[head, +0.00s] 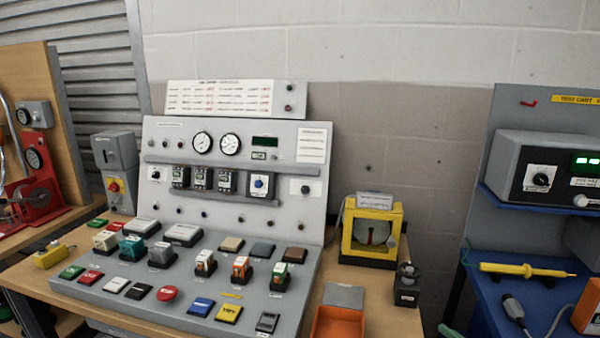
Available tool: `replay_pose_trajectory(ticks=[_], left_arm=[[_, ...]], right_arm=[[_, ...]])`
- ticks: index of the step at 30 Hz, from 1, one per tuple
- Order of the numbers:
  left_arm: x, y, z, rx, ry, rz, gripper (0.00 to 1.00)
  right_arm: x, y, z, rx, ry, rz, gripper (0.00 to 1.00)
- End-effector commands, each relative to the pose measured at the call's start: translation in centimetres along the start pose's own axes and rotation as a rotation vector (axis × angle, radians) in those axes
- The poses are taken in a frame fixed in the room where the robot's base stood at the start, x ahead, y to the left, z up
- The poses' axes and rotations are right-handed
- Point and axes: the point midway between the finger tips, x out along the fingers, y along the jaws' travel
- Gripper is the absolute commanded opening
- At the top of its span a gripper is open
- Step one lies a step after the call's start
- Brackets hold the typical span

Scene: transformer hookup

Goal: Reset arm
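Neither of my grippers shows in the head view, and no part of my arms can be made out. The task names no object apart from the arm. A grey control console (310,150) stands on a wooden bench in the middle of the view. Its upright panel carries two round gauges (202,143) and a row of small modules. Its sloping front carries several coloured blocks and a red round button (167,293).
A yellow framed device (372,232) stands right of the console, with an orange bin (338,322) in front. At the right, a blue cart (520,300) holds a yellow probe (525,269) and a meter box (550,170). A red device (35,190) stands at the left.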

Motion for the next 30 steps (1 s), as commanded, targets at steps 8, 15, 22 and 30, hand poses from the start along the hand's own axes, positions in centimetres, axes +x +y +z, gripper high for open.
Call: replay_pose_trajectory(ticks=[8, 15, 22, 30], left_arm=[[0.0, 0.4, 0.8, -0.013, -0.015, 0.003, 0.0], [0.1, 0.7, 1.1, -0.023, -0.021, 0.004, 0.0], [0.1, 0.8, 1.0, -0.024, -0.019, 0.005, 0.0], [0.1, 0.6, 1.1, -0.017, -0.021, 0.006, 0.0]], right_arm=[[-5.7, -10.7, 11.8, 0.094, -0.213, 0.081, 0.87], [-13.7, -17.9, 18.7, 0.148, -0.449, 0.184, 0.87], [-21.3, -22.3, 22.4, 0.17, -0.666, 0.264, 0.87], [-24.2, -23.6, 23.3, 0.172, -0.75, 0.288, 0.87]])
